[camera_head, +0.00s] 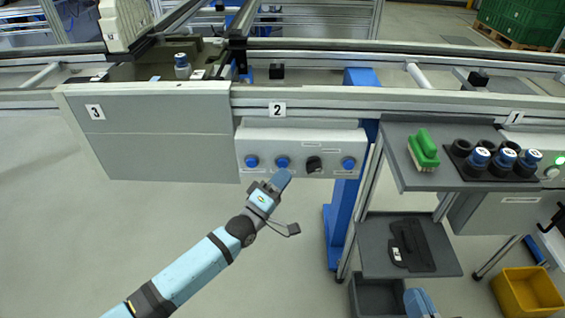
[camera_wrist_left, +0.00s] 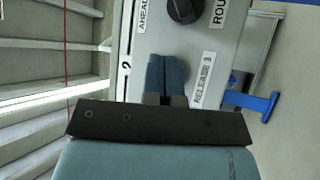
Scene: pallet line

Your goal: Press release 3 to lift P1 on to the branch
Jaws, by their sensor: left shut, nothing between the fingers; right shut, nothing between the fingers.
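A grey control box (camera_head: 300,146) under the number 2 plate carries three blue buttons and a black knob (camera_head: 313,164). My left gripper (camera_head: 283,178) is shut and empty, its tips just below the second blue button (camera_head: 282,162). In the left wrist view its closed fingers (camera_wrist_left: 166,68) lie over the box face beside a label reading RELEASE (camera_wrist_left: 205,80); the button is hidden there and contact cannot be told. A blue-capped bottle (camera_head: 182,68) stands on the line above the number 3 plate (camera_head: 95,112); no P1 mark is readable. My right gripper (camera_head: 420,302) is shut at the bottom edge.
A grey shelf trolley (camera_head: 457,178) stands to the right with a green brush (camera_head: 423,150) and blue-capped bottles (camera_head: 505,158). A black item (camera_head: 411,246) lies on its lower shelf. A yellow bin (camera_head: 527,291) is at far right. The floor left of my left arm is clear.

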